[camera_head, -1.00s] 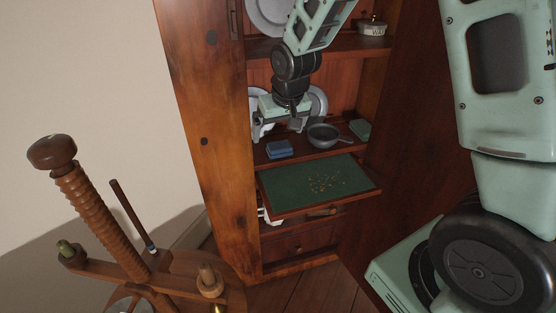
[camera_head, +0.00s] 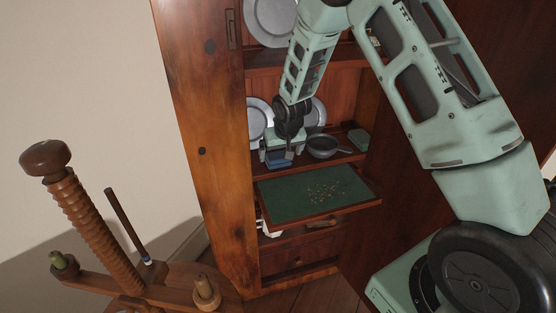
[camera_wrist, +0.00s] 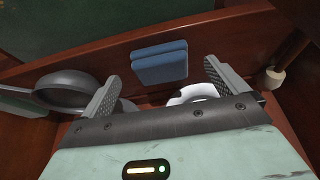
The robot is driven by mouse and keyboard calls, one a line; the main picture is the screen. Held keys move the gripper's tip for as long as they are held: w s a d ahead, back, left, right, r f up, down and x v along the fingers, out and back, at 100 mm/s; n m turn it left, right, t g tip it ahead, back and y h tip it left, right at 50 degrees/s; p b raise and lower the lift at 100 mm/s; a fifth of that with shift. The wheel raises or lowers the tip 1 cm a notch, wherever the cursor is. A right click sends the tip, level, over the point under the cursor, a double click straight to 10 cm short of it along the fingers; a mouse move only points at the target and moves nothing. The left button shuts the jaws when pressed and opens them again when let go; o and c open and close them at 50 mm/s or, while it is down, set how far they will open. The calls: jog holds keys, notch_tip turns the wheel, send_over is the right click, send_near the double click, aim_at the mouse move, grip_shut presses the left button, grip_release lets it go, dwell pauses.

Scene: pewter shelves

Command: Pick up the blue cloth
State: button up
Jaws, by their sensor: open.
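The blue cloth (camera_wrist: 160,62) is a folded, flat stack on the wooden shelf. In the wrist view it lies ahead of my gripper (camera_wrist: 160,82), between the lines of its two fingers. My gripper is open with nothing between the fingertips. In the head view my gripper (camera_head: 281,156) is inside the cabinet, just over the cloth (camera_head: 279,160), and partly hides it. I cannot tell from these views whether the fingers touch the cloth.
A dark pan (camera_head: 322,147) stands close to the right of my gripper, with a green block (camera_head: 358,139) beyond it. Pewter plates (camera_head: 258,117) lean at the back. A green-topped pull-out board (camera_head: 290,201) with small bits on it juts out below.

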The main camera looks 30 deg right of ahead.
jog(key=shift+x, duration=1.5)
jog(key=shift+r, duration=0.1)
jog(key=c, duration=1.1)
jog(key=shift+c, duration=0.2)
jog(key=shift+w+r, duration=0.1)
jog(key=shift+r, duration=0.45)
jog(key=v, duration=0.2)
jog(key=shift+a+r, duration=0.1)
jog(key=shift+r, duration=0.15)
jog(key=s+a, duration=0.1)
jog(key=s, duration=0.4)
jog(key=s+a+b, duration=0.1)
jog(key=s, duration=0.5)
jog(key=s+a, duration=0.1)
jog(key=s, duration=0.5)
jog(key=shift+a, duration=0.15)
jog(key=n+p, duration=0.1)
jog(key=p, duration=0.4)
jog(key=n+y+p, duration=0.1)
jog(key=p, duration=0.5)
jog(key=shift+s+r, duration=0.15)
jog(key=shift+s, duration=0.1)
